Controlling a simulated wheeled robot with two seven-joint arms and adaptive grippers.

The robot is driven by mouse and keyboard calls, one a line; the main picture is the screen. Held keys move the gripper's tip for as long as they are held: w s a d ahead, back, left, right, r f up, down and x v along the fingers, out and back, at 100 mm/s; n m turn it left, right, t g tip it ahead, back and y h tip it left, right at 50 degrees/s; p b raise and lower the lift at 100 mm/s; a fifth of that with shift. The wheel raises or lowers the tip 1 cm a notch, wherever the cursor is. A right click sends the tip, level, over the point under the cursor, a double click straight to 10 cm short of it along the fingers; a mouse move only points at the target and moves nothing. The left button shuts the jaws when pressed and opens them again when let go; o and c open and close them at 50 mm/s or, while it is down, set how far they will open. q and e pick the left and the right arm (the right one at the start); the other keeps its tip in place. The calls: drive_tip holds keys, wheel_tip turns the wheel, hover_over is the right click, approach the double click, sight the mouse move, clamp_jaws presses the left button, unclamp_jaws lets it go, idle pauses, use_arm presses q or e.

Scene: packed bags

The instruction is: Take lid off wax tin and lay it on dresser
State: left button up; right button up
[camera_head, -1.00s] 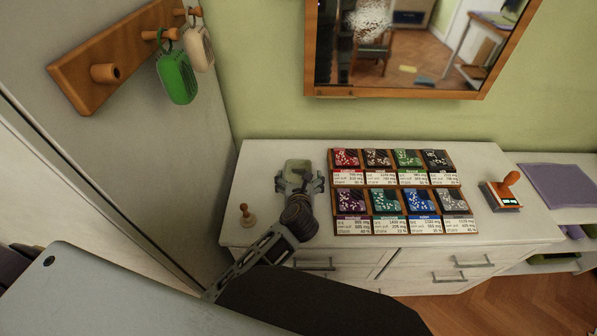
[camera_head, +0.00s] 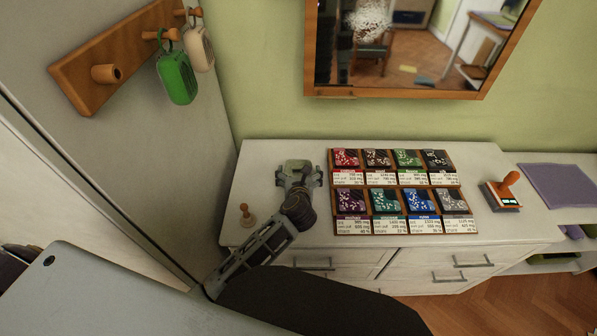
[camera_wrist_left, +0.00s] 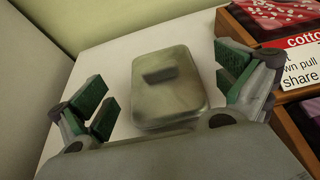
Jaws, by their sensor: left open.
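The wax tin (camera_wrist_left: 168,100) is a grey-green rounded box on the dresser top (camera_head: 258,158). Its lid (camera_wrist_left: 180,58) is on it, with a small raised dark block on top. My left gripper (camera_head: 299,172) is open over the tin in the head view, hiding most of it. In the left wrist view the open fingers of that gripper (camera_wrist_left: 167,92) stand on either side of the tin, with gaps to it. My right gripper is not in view.
A wooden rack of several patterned sample packets (camera_head: 395,188) stands close to the right of the gripper. A small wooden-handled stamp (camera_head: 246,214) stands at the left front. Bare dresser top lies left of the tin.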

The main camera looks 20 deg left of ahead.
sight(298, 167)
use_arm(q)
drive_tip(key=shift+w+a+f, duration=0.15)
drive_tip(key=shift+w+a, duration=0.2)
drive_tip(key=shift+w, duration=0.4)
drive_tip(key=shift+x, duration=0.95)
drive_tip(key=shift+w+f, duration=0.15)
drive_tip(key=shift+w, duration=0.05)
drive_tip(key=c, duration=0.8)
wheel_tip(298, 167, up, 8)
drive_tip(key=shift+r+p, duration=0.1)
drive_tip(key=shift+p, duration=0.3)
drive_tip(key=shift+r, duration=0.9)
drive_tip(key=shift+s, duration=0.15)
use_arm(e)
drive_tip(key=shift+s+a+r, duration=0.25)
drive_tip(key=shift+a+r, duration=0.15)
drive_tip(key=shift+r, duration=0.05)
